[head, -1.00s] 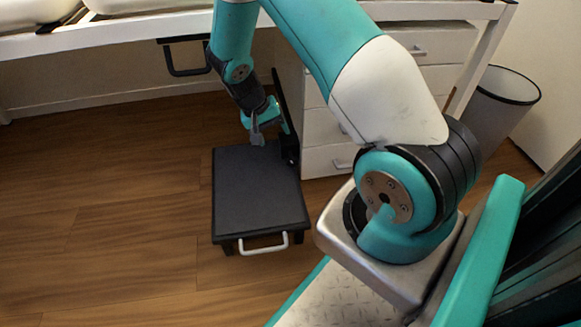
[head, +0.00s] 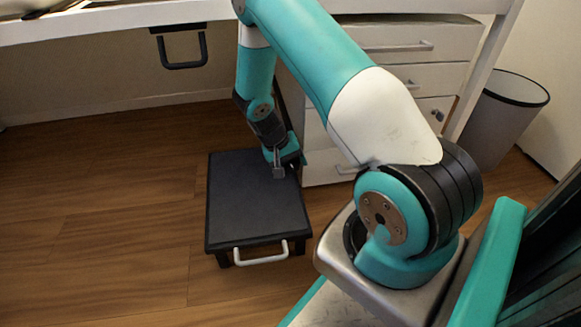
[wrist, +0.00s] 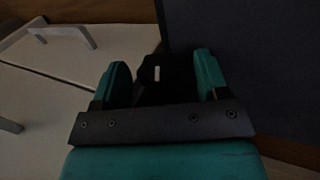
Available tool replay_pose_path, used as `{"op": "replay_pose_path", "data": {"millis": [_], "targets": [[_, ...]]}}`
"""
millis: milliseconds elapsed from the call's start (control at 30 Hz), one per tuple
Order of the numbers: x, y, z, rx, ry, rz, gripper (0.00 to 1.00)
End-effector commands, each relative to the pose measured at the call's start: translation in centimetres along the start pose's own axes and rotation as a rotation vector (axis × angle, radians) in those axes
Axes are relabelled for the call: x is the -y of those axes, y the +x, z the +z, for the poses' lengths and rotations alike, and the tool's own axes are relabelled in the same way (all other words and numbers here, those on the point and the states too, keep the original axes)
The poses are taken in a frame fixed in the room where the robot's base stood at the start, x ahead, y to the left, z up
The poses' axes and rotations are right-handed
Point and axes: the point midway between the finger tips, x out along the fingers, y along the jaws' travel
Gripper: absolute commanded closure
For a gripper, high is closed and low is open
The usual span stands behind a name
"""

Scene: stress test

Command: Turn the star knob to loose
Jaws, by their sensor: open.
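In the wrist view a black knob (wrist: 149,72) with a small white mark sits between the two teal fingers of my gripper (wrist: 161,74). The fingers are spread, with dark gaps on both sides, and I see no clear contact. It is too dark to make out the knob's lobes. In the head view my gripper (head: 283,165) is low at the back right corner of a black step platform (head: 255,215). The knob is hidden there behind the gripper and arm.
White drawers (head: 415,75) stand close behind and right of the gripper; drawer fronts also fill the wrist view's left side. A grey bin (head: 505,120) stands at the right. The platform has a white front handle (head: 262,258). Wooden floor (head: 100,210) at the left is clear.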

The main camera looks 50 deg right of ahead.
Motion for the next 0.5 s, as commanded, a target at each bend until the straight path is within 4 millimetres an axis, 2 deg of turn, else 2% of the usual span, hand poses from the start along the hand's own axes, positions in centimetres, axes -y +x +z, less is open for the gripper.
{"op": "replay_pose_path", "data": {"millis": [167,367,400,500], "targets": [[-0.04,-0.03,0.0,0.0,0.0,0.0,0.32],[-0.02,-0.04,0.0,0.0,0.0,0.0,0.76],[-0.02,-0.04,0.0,0.0,0.0,0.0,0.8],[0.01,-0.11,0.0,0.0,-0.001,0.006,0.8]]}}
